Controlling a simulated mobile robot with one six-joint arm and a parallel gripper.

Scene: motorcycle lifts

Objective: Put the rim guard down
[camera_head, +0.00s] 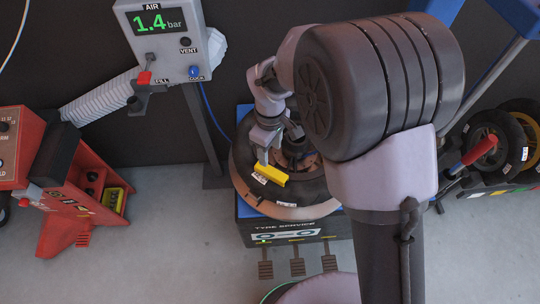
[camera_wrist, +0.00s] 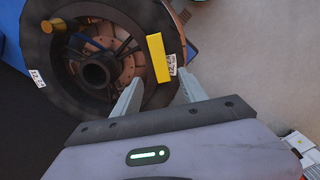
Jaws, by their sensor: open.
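The rim guard, a yellow block (camera_head: 269,173), sits on the tyre (camera_head: 245,175) on the tyre service machine. In the wrist view the yellow block (camera_wrist: 158,58) lies across the tyre's sidewall, beside a small white label. My gripper (camera_head: 264,152) is right above it in the head view. In the wrist view my gripper (camera_wrist: 161,78) is open, one finger on each side of the block's near end. A gap shows between block and fingers there. My arm hides part of the wheel in the head view.
The tyre machine (camera_head: 290,234) has pedals at its foot. An air gauge post (camera_head: 165,30) reading 1.4 bar stands behind left. A red machine (camera_head: 75,200) is at left, with bare floor between. Spare wheels (camera_head: 490,135) stand at right.

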